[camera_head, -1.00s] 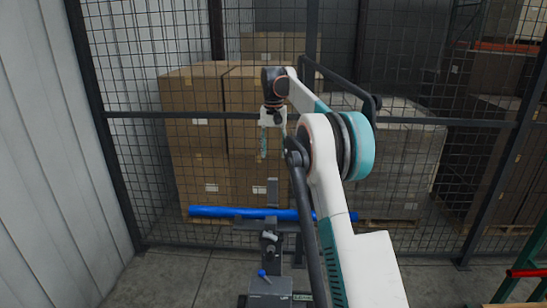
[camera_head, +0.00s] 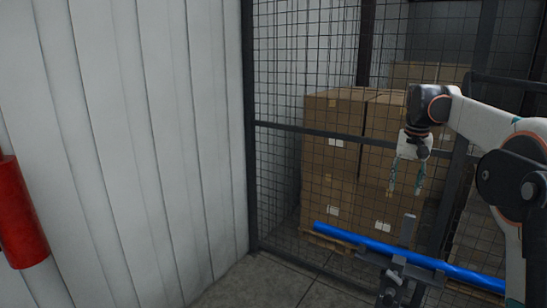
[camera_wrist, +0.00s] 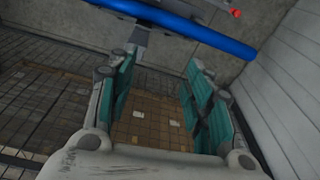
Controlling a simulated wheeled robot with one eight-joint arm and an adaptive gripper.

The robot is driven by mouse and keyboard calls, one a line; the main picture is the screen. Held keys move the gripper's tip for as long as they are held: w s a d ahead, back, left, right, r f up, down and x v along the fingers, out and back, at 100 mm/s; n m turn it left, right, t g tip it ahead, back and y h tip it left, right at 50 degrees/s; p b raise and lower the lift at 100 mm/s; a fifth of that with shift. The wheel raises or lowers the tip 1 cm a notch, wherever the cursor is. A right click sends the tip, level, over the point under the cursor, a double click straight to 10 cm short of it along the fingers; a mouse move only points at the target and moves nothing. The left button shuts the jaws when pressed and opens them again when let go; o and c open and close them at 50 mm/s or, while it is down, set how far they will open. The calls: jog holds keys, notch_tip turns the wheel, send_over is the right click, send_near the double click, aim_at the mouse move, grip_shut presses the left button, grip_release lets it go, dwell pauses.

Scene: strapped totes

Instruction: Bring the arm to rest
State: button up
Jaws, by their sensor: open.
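My gripper (camera_head: 407,175) hangs pointing down at the right of the head view, in front of the mesh fence. Its two teal-padded fingers are apart with nothing between them. In the wrist view the open fingers (camera_wrist: 157,100) frame only the fence and cartons beyond. A blue tube (camera_head: 385,250) lies across a dark stand (camera_head: 398,283) below my gripper and apart from it. The tube also crosses the top of the wrist view (camera_wrist: 190,25). The right part of my arm is cut off by the picture edge.
A mesh fence (camera_head: 285,150) stands behind, with stacked cartons (camera_head: 335,150) beyond it. A pale ribbed wall (camera_head: 130,140) fills the left. A red cylinder (camera_head: 18,215) is at the far left edge. The floor (camera_head: 270,285) left of the stand is clear.

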jog(key=s+a+f+n+t+b, duration=0.1)
jog(key=s+a+f+b, duration=0.2)
jog(key=s+a, duration=0.5)
jog(key=s+a+f+n+t+b, duration=0.2)
jog(key=s+a+b, duration=0.25)
jog(key=s, duration=0.55)
jog(key=s+a+f+n+t+b, duration=0.1)
jog(key=s+a+f+b, duration=0.1)
jog(key=s+f, duration=0.7)
jog(key=s+a+f+n+t+b, duration=0.1)
jog(key=s+a+f+b, duration=0.2)
jog(key=s+f, duration=0.7)
jog(key=shift+a+f+t+b, duration=0.15)
jog(key=shift+a+t+b, duration=0.2)
jog(key=shift+a, duration=0.75)
